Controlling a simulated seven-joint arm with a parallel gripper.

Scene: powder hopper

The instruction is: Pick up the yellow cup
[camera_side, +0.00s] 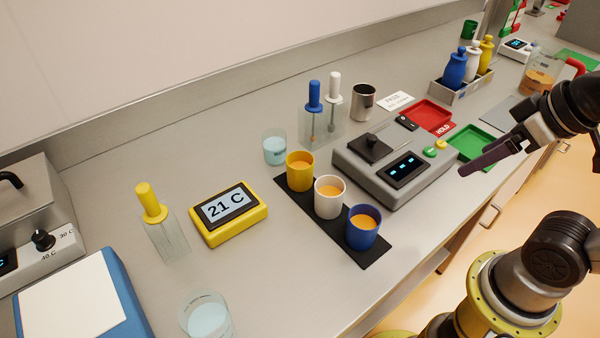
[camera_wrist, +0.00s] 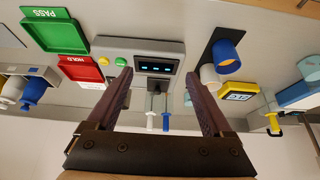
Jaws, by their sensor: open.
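The yellow cup (camera_side: 300,171) stands upright at the back end of a black mat (camera_side: 375,250) in the side view, with orange contents. A white cup (camera_side: 329,197) and a blue cup (camera_side: 363,227) stand in line with it on the mat. My gripper (camera_side: 487,160) is open and empty, to the right of the cups and apart from them, near the bench's front edge. In the wrist view my gripper (camera_wrist: 157,76) has its fingers spread, with the blue cup (camera_wrist: 228,56) beyond the right finger. The yellow cup is not clearly visible there, largely behind that finger.
A grey scale (camera_side: 395,165) stands between the cups and my gripper. Behind the cups are a glass beaker (camera_side: 275,147) and a stand with blue and white-handled tools (camera_side: 322,120). A yellow thermometer (camera_side: 229,218) lies left of the mat. Red (camera_side: 428,117) and green (camera_side: 471,146) trays lie right.

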